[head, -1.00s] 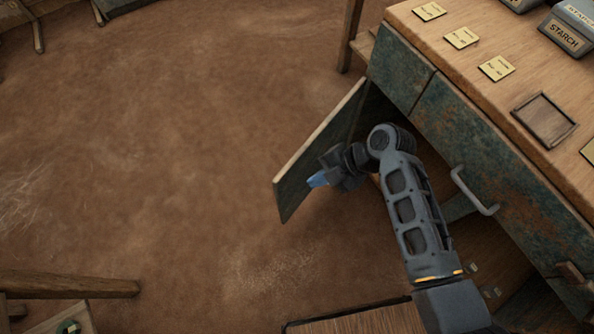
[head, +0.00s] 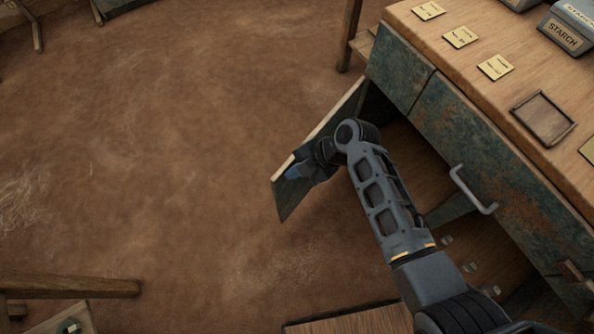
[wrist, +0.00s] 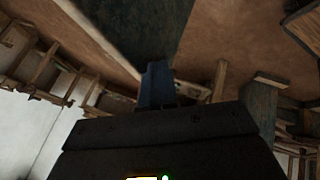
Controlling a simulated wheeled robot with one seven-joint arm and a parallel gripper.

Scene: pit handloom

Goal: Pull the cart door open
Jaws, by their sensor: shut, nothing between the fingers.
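The cart door (head: 287,197) is a dark greenish panel with a pale wooden top edge. It stands swung out from the cart front, wide open, with the compartment behind it exposed. My gripper (head: 294,172) has its blue fingers shut and empty at the door's inner side, near its free end. In the wrist view the shut fingers (wrist: 156,85) point at a dark panel (wrist: 150,28), seemingly the door. I cannot tell whether they touch it. My arm hides part of the door and the compartment.
The cart's wooden top (head: 470,57) holds yellow cards, a small frame (head: 543,118) and starch boxes (head: 565,35). A grey handle (head: 473,190) sticks out from the front. Brown floor (head: 160,130) lies clear left of the door. A wooden beam (head: 70,285) is at lower left.

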